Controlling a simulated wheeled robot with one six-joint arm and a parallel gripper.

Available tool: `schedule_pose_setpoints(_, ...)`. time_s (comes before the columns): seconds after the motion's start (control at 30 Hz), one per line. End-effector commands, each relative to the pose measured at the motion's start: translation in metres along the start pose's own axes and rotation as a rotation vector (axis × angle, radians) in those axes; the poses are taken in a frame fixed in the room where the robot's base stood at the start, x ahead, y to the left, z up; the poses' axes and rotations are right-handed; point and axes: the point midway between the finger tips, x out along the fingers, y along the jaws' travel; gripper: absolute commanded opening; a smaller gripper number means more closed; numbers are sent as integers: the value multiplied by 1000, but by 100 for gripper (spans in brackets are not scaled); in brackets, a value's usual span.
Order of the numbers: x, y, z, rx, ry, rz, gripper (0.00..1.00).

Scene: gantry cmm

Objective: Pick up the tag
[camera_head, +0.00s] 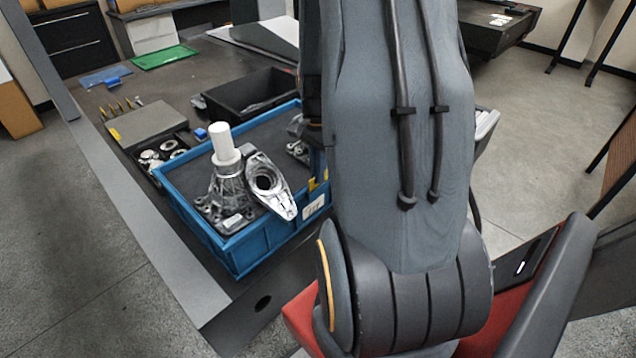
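A small white label or tag (313,207) with dark marks shows on the near right outer wall of the blue crate (232,258). I cannot tell whether it is loose or fixed there. Small yellow bits (312,185) show just above it, too small to make out. My grey arm fills the middle of the view and covers the right end of the crate. My gripper is not visible, so its opening and anything in it are hidden.
The crate holds metal castings (268,185) and a white cylinder (223,143) standing on one. A green mat (163,57) lies farther back. Open floor is at right.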

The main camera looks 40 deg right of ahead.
Motion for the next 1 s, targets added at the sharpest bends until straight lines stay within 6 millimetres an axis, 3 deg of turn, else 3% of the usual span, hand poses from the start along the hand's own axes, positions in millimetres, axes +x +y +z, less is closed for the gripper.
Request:
schedule_pose_setpoints(0.47,-7,-1,-1,0,2,-2,0)
schedule_pose_setpoints(0.67,-25,-1,-1,0,2,-3,0)
schedule_pose_setpoints(1.0,-73,-1,-1,0,3,-4,0)
